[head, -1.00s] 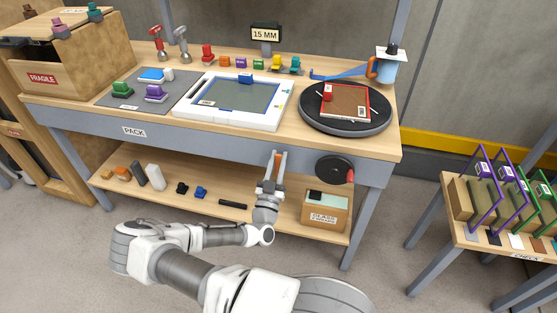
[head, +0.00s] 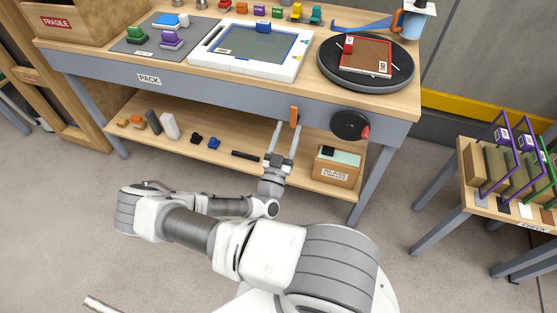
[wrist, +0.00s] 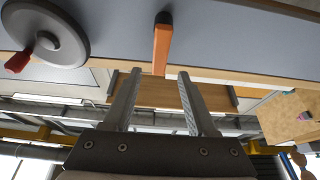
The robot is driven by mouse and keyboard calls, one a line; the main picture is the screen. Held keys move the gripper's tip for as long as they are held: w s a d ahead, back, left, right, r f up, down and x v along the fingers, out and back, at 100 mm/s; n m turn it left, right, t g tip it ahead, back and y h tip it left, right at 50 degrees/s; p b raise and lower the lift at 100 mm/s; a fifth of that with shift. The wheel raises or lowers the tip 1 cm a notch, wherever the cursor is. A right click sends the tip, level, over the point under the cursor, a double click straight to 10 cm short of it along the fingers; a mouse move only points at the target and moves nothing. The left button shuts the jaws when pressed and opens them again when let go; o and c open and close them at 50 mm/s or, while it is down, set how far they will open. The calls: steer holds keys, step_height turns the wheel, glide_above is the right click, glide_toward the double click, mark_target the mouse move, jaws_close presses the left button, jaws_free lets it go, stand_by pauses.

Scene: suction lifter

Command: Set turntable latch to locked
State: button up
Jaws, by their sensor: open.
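The orange latch lever (head: 294,116) is on the grey front rail of the bench, below the turntable (head: 366,64). It stands roughly upright in the head view. My gripper (head: 287,125) is open and empty in front of the rail, just below and beside the lever. In the wrist view the lever (wrist: 162,45) points towards my gripper (wrist: 160,73), and its free end lies near the gap between the fingertips. Whether a finger touches it I cannot tell. The turntable carries a red-framed brown panel (head: 366,56).
A dark handwheel with a red knob (head: 349,124) sits on the rail right of the lever; it also shows in the wrist view (wrist: 50,32). Below, the shelf (head: 225,157) holds a cardboard box (head: 336,173) and several small items. A rack table (head: 507,208) stands at the right.

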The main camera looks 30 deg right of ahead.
steer(key=v, duration=1.1)
steer(key=s+a+r+n+g+y+p, duration=0.3)
steer(key=s+a+r+y, duration=0.1)
steer(key=r, duration=1.1)
steer(key=s+a+r+n+g+y+p, duration=0.3)
steer(key=r+y, duration=0.4)
steer(key=r, duration=0.8)
steer(key=s+a+r+n+g+y+p, duration=0.3)
steer(key=s+a+r+y+p, duration=0.1)
steer(key=r, duration=1.2)
steer(key=shift+s+a+y+p, duration=0.4)
steer(key=shift+a+y, duration=0.35)
steer(key=shift+y, duration=0.25)
